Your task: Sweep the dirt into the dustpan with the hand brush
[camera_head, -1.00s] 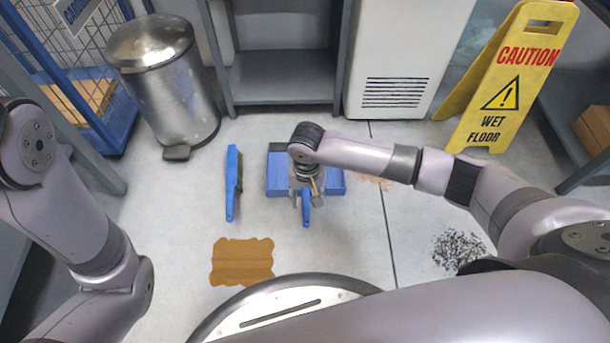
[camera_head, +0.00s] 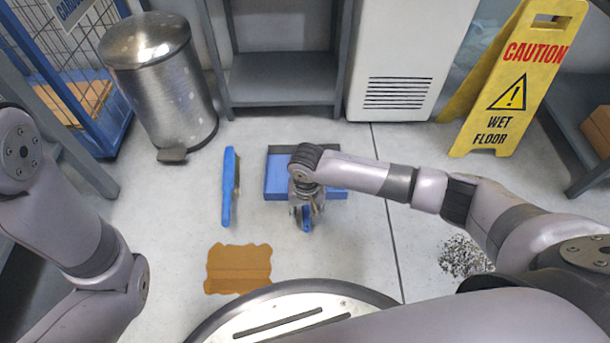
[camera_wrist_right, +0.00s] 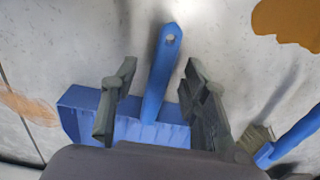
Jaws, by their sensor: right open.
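The blue dustpan (camera_head: 278,180) lies on the floor in the middle of the head view, its handle pointing toward me. My right gripper (camera_head: 306,216) is open over the dustpan handle. In the right wrist view the handle (camera_wrist_right: 161,85) runs between the two spread fingers (camera_wrist_right: 158,100), with the pan (camera_wrist_right: 85,105) beyond. The blue hand brush (camera_head: 228,190) lies left of the dustpan; part of it shows at the wrist view's right edge (camera_wrist_right: 296,135). Dark speckled dirt (camera_head: 462,256) lies at the right. A brown patch (camera_head: 238,270) lies at the front left. My left gripper is out of view.
A steel pedal bin (camera_head: 160,85), a grey shelf (camera_head: 280,78) and a white vented cabinet (camera_head: 405,60) stand behind. A yellow wet-floor sign (camera_head: 515,80) stands at the back right. An orange-brown stain (camera_wrist_right: 30,105) shows in the wrist view. Floor around the dustpan is mostly clear.

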